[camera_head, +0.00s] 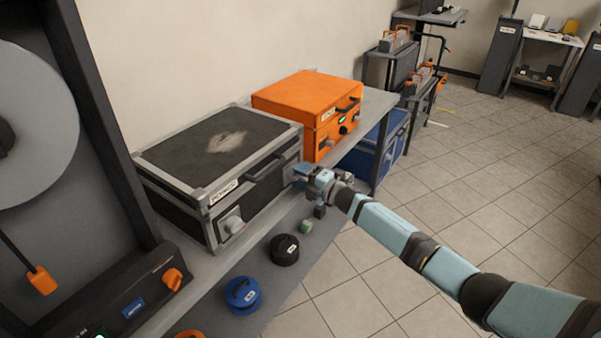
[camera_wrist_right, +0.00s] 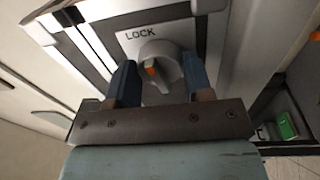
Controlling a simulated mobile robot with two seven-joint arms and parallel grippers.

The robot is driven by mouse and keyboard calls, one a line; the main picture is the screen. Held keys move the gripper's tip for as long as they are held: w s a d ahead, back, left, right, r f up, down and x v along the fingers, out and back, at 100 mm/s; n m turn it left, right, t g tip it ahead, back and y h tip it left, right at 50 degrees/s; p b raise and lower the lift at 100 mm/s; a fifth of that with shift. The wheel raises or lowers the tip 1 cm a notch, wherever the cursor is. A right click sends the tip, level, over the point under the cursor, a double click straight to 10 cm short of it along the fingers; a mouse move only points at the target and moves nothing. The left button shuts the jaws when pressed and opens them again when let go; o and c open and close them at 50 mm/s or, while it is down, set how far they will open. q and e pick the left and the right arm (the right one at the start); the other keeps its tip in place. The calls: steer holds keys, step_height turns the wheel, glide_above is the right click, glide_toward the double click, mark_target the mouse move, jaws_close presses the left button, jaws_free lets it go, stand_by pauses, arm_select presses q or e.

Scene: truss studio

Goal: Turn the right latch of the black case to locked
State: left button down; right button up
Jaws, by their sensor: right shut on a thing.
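The black case (camera_head: 218,146) with grey metal edges stands closed on the bench. Its left latch (camera_head: 233,223) is a grey knob on the front face. My right gripper (camera_head: 303,172) is at the right end of that front face. In the right wrist view the right latch (camera_wrist_right: 160,62), a grey round knob with an orange mark, sits between the fingers of my right gripper (camera_wrist_right: 159,78), which is shut on it. The word LOCK is printed above the knob. In the head view my gripper hides this latch. My left gripper is not in view.
An orange case (camera_head: 307,104) stands close to the right of the black case. A black round container (camera_head: 285,250), a blue one (camera_head: 243,294) and a small green block (camera_head: 307,227) lie on the bench in front. Tiled floor is open to the right.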

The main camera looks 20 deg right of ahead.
steer(key=shift+r+m, duration=0.15)
steer(key=shift+m, duration=0.45)
steer(key=shift+m+p, duration=0.4)
steer(key=o, duration=0.9)
steer(key=shift+d, duration=0.1)
steer(key=v, duration=1.3)
steer(key=shift+s+f+p, duration=0.2)
steer(key=shift+s+p, duration=0.15)
steer(key=shift+s, duration=0.05)
